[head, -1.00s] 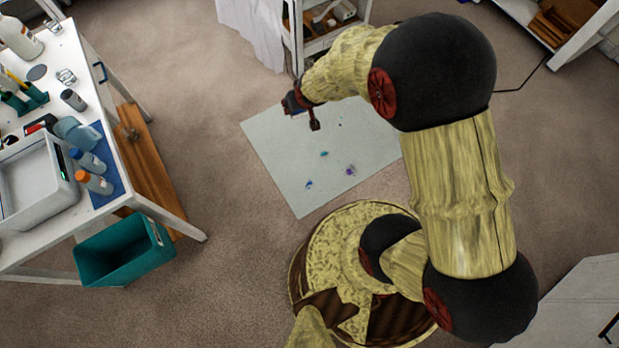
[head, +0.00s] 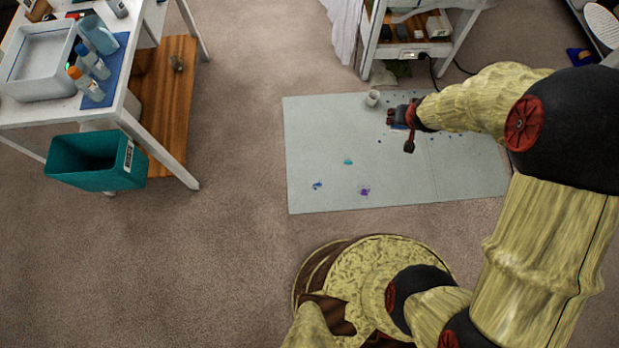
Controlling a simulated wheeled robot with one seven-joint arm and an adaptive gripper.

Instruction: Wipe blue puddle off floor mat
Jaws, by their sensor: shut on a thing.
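The pale grey floor mat (head: 310,130) lies on the carpet. Near its front left are a blue spot (head: 317,185), a teal spot (head: 348,162) and a purple spot (head: 365,190). Several small dark blue drops (head: 432,138) are scattered near my gripper and along the far side. My gripper (head: 400,118) is over the far middle of the mat, shut on a small blue thing (head: 399,125), mostly hidden by the fingers. I cannot tell whether that thing touches the mat. Part of the mat's far right is hidden behind my arm.
A white shelf cart (head: 412,48) stands behind the mat. A teal bin (head: 85,165) and a white worktable (head: 160,158) are at left. Carpet between bin and mat is clear.

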